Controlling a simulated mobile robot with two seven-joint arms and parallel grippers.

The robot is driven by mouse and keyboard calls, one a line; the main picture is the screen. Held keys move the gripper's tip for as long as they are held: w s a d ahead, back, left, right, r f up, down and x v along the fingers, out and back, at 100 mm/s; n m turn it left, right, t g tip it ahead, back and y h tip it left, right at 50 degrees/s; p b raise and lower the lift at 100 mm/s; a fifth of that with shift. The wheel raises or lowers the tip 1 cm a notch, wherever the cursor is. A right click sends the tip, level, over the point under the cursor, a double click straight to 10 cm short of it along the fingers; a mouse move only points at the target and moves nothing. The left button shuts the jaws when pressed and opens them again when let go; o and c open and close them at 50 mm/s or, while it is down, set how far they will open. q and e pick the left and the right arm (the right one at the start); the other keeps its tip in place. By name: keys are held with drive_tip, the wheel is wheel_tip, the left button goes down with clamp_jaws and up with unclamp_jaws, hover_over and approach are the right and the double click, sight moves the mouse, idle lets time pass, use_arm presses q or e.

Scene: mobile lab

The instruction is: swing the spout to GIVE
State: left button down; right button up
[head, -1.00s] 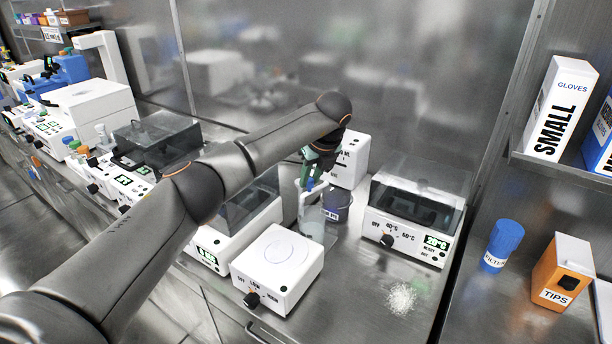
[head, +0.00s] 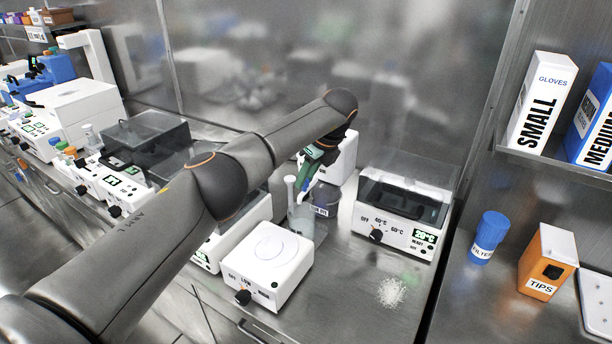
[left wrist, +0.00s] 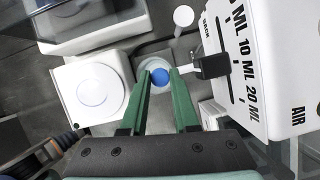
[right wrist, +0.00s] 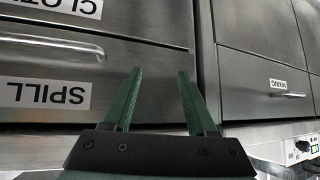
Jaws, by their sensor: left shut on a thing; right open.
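The dispenser is a white box in the head view (head: 345,158), partly behind my left arm; the left wrist view shows its face (left wrist: 262,85) with ML marks and the words BACK and AIR. A short white spout (left wrist: 187,69) reaches from a black fitting on it. My left gripper (left wrist: 161,75) is shut around a round blue piece (left wrist: 160,78) at the spout's end; its green fingers also show in the head view (head: 308,172). A clear beaker (head: 300,220) stands below. No GIVE mark is readable. My right gripper (right wrist: 155,75) is open and empty, facing drawers.
A white hotplate (head: 268,265) stands in front of the beaker. A clear-lidded heater (head: 400,230) stands to the right, with white powder (head: 392,292) spilled in front. A white post (head: 290,188) rises near the fingers.

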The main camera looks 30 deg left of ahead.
use_arm(q)
drive_tip(key=shift+r, duration=0.1)
drive_tip(key=c, duration=0.7)
unclamp_jaws()
drive_tip(key=shift+o, duration=0.2)
drive_tip(key=v, duration=1.2)
drive_tip(key=shift+r, duration=0.2)
